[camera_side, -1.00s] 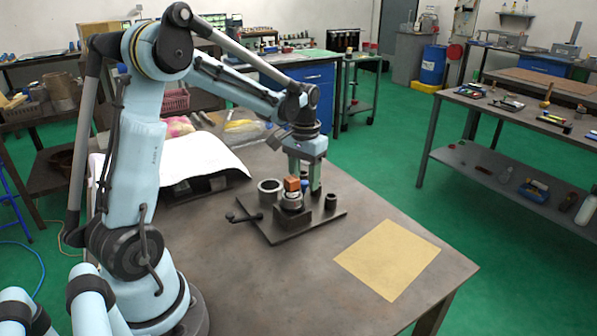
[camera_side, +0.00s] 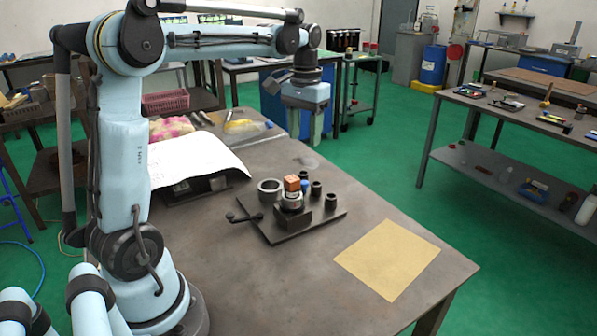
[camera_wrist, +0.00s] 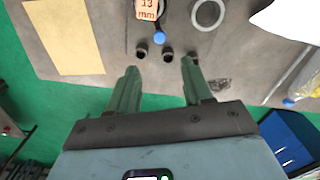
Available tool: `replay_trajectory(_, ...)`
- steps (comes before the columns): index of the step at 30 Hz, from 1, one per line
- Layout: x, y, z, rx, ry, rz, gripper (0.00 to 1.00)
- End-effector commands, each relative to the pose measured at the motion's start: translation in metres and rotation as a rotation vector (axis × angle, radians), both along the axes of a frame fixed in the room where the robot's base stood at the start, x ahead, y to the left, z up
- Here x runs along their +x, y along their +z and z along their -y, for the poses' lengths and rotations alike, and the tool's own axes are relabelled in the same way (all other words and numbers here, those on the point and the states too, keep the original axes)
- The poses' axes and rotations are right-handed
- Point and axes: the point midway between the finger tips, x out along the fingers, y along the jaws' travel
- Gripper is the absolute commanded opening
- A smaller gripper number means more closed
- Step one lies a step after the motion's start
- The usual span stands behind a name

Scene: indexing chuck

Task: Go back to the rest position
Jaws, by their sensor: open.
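My gripper (camera_side: 305,139) hangs high above the far part of the bench, with its fingers pointing down. In the wrist view my gripper (camera_wrist: 160,72) has its two green fingers apart with nothing between them. The indexing chuck (camera_side: 292,203) stands on a dark base plate (camera_side: 277,236) on the bench, well below and nearer the camera than my gripper. An orange-brown block (camera_side: 292,183) sits on top of the chuck. In the wrist view this block (camera_wrist: 147,9) shows the marking "13 mm" and is cut by the top edge.
A grey ring (camera_side: 269,188), small dark cylinders (camera_side: 331,201) and a black handle (camera_side: 243,217) are at the plate. A tan sheet (camera_side: 387,259) lies at the bench's front right. White paper (camera_side: 195,160) and a pink basket (camera_side: 166,101) are to the left. Air around my gripper looks clear.

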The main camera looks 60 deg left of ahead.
Motion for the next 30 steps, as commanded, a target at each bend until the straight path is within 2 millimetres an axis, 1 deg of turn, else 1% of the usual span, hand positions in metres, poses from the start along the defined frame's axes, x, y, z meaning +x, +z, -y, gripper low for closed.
replay_trajectory(8, 0.000, 0.000, 0.001, 0.001, -0.002, 0.003, 0.50)
replay_trajectory(11, -0.003, 0.001, 0.010, 0.009, -0.017, 0.023, 0.50)
replay_trajectory(14, -0.010, 0.003, 0.027, 0.028, -0.048, 0.073, 0.50)
replay_trajectory(20, -0.032, -0.001, 0.073, 0.070, -0.134, 0.218, 0.50)
replay_trajectory(24, -0.050, -0.010, 0.102, 0.090, -0.193, 0.327, 0.50)
replay_trajectory(30, -0.077, -0.031, 0.136, 0.106, -0.274, 0.478, 0.50)
